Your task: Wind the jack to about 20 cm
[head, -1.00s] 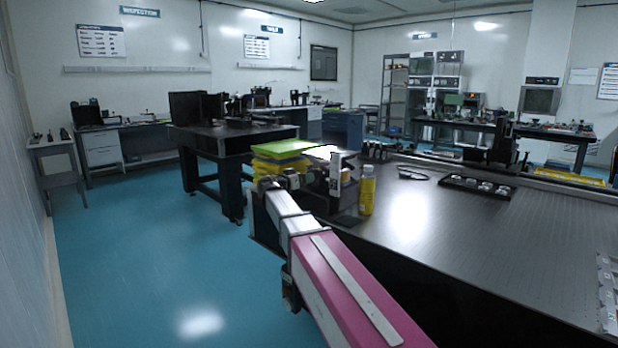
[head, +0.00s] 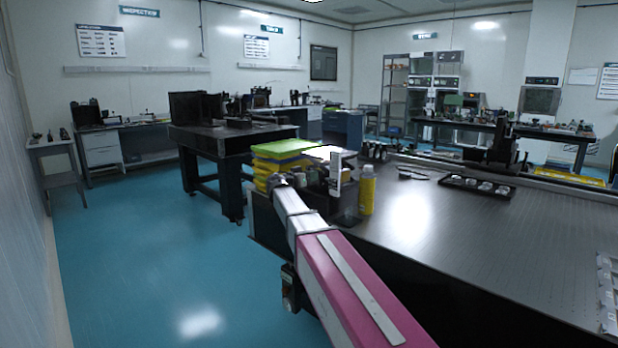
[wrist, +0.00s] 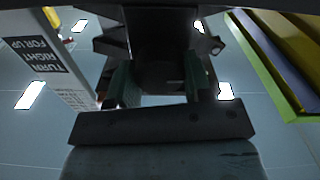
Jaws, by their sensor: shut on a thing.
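The jack (head: 318,180) is a dark mechanism at the near left corner of the large black table, partly hidden by my arm and a pale upright card. A bright pale plate (head: 322,152) shows above it. My gripper (wrist: 162,88) is at the jack's near side, its fingers shut on a dark part that I take for the jack's knob. That part (wrist: 160,72) sits between the fingers in the wrist view, and its shape is hard to make out. The card (wrist: 45,60) reads "TURN RIGHT FOR UP", upside down in the wrist view. The jack's height cannot be read.
A stack of green, blue and yellow pieces (head: 277,150) stands close to the jack, also at the right of the wrist view (wrist: 275,60). A yellow bottle (head: 367,190) stands right of the jack. A black tray (head: 478,188) lies farther back. The tabletop's middle is mostly clear.

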